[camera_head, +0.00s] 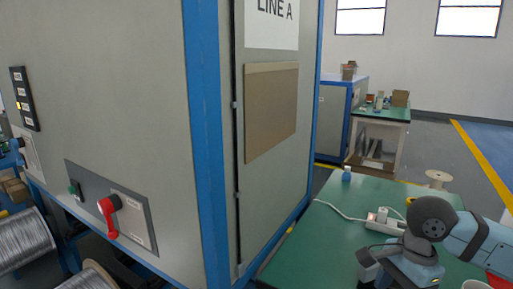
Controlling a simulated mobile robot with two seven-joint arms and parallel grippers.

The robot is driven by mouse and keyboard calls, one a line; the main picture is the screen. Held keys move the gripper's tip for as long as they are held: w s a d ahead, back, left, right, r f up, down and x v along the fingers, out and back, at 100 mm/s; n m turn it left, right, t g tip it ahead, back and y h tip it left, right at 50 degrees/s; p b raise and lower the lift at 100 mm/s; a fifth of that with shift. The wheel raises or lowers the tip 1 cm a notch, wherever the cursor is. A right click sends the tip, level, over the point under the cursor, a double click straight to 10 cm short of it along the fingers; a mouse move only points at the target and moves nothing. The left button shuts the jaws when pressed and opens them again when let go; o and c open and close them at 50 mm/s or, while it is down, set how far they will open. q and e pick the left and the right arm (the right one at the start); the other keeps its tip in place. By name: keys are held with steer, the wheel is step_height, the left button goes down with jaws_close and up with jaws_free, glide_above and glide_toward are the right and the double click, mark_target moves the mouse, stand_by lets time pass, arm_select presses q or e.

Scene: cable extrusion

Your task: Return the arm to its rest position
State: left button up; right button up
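An arm that is mine, the right one, comes in from the right edge in light blue and grey. It bends at a dark round joint above the green table (380,190), and its lower part runs down to the bottom edge. I cannot make out its gripper; the hand end seems to lie below the picture. My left arm and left gripper are not in view.
A tall grey cabinet with blue posts fills the left, with a red switch handle (108,217) and a brown panel (271,112). Wire spools (27,243) stand below it. A white power strip (384,222), a blue bottle (346,174) and a pale spool (437,179) are on the table.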

steer(key=s+a+r+m+t+y, duration=0.1)
steer(key=s+a+m+y, duration=0.2)
steer(key=a+m+y, duration=0.6)
steer(key=s+a+r+m+t+y, duration=0.1)
steer(key=s+a+m+y, duration=0.2)
steer(key=a+m+y, duration=0.6)
steer(key=w+d+f+m+t+h, duration=0.2)
steer(key=f+m+t+h, duration=0.3)
steer(key=m+t, duration=0.5)
steer(key=w+d+f+m+t+h, duration=0.2)
steer(key=f+m+t+h, duration=0.3)
steer(key=m, duration=0.9)
steer(key=s+d+f+m+g+h, duration=0.2)
steer(key=s+f+m+h, duration=0.1)
steer(key=s+f+m, duration=0.4)
steer(key=s+d+f+m+g+h, duration=0.25)
steer(key=f+m, duration=0.25)
steer(key=f, duration=0.4)
arm_select(q)
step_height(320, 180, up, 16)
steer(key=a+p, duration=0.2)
steer(key=p, duration=2.3)
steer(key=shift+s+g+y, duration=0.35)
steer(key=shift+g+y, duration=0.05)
arm_select(e)
step_height(320, 180, up, 16)
steer(key=s+d+h, duration=0.1)
steer(key=s+d, duration=0.1)
steer(key=shift+d+f+g, duration=0.2)
steer(key=shift+g, duration=0.25)
